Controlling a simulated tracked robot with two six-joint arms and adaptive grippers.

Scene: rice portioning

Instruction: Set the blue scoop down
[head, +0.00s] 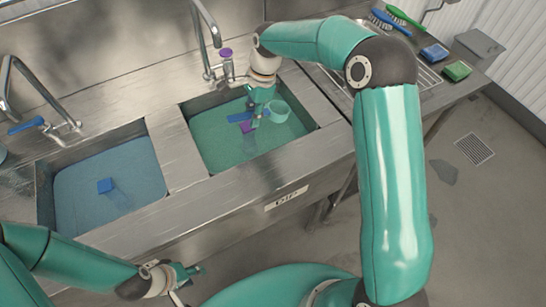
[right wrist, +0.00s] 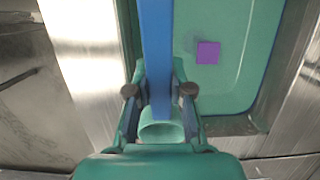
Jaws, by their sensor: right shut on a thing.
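My right gripper (head: 260,116) is over the right basin, shut on the blue scoop's handle (head: 240,117). In the right wrist view, the long blue handle (right wrist: 157,50) runs from the top of the picture to between the fingers of my right gripper (right wrist: 160,100). A green cup-like ring (head: 278,111) shows at the right of the gripper in the head view; it also shows below the handle's end in the right wrist view (right wrist: 160,132). I cannot tell if it belongs to the scoop. My left gripper (head: 190,275) is low in front of the sinks, apart from everything; its jaw state is unclear.
The right basin (head: 212,160) has a green inside with a purple block (head: 247,128). The left basin (head: 60,190) is blue inside and holds a blue block (head: 105,186). Taps (head: 212,40) rise behind the basins. Brushes (head: 390,20) and sponges (head: 457,70) lie far right.

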